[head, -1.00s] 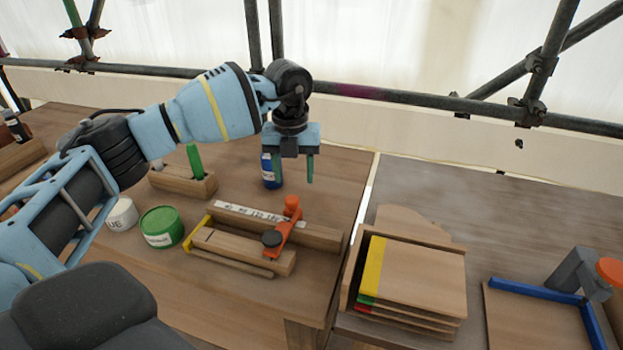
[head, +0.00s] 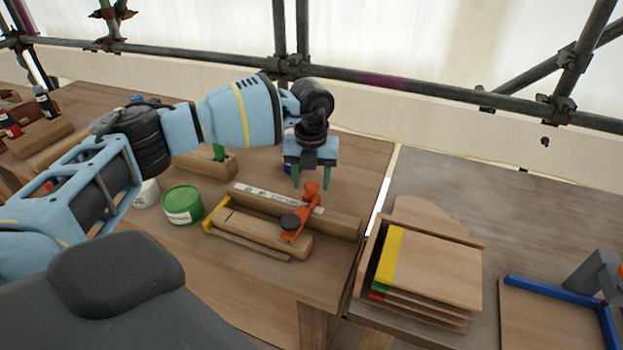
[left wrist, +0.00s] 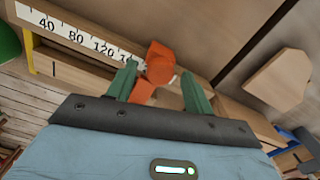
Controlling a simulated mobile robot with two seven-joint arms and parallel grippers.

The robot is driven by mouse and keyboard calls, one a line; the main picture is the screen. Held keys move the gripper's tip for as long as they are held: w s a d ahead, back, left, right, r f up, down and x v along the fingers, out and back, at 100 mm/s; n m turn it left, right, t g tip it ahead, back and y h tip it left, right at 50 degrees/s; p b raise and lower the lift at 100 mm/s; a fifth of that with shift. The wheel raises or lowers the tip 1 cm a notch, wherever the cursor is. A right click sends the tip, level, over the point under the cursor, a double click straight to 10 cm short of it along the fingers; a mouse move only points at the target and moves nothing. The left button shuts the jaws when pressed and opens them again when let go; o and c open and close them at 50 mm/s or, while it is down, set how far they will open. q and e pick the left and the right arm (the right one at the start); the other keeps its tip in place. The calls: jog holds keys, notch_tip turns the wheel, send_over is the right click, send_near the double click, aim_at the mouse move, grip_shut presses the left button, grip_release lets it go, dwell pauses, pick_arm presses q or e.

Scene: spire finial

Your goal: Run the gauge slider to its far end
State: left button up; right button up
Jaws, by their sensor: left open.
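The wooden gauge (head: 330,220) lies on the bench, with a white number scale (head: 262,194) along its back rail and a yellow end piece (head: 215,215) at its left. The orange slider (head: 304,216) with an upright orange knob sits across the rails, right of the scale's middle. My left gripper (head: 311,187) points down above the slider knob, open and empty. In the left wrist view the orange knob (left wrist: 159,64) shows between the two green fingers (left wrist: 158,85), slightly beyond their tips. I cannot tell whether they touch it. My right gripper is not in view.
A green tin (head: 182,206) and a white tin (head: 147,193) stand left of the gauge. A wooden rack of stacked boards (head: 420,265) stands to the right, past the bench gap. A blue-edged tray (head: 545,315) is farther right.

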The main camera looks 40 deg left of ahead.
pick_arm(q)
jog(key=shift+f, duration=0.1)
jog(key=shift+c, duration=0.6)
grip_shut()
jog(key=w+d+p, duration=0.1)
jog(key=w+d, duration=0.1)
jog(key=d, duration=0.7)
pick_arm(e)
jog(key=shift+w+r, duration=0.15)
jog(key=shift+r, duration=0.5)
pick_arm(q)
jog(key=shift+w+d, duration=0.1)
jog(key=shift+o, duration=0.6)
grip_release()
jog(key=shift+d, duration=0.1)
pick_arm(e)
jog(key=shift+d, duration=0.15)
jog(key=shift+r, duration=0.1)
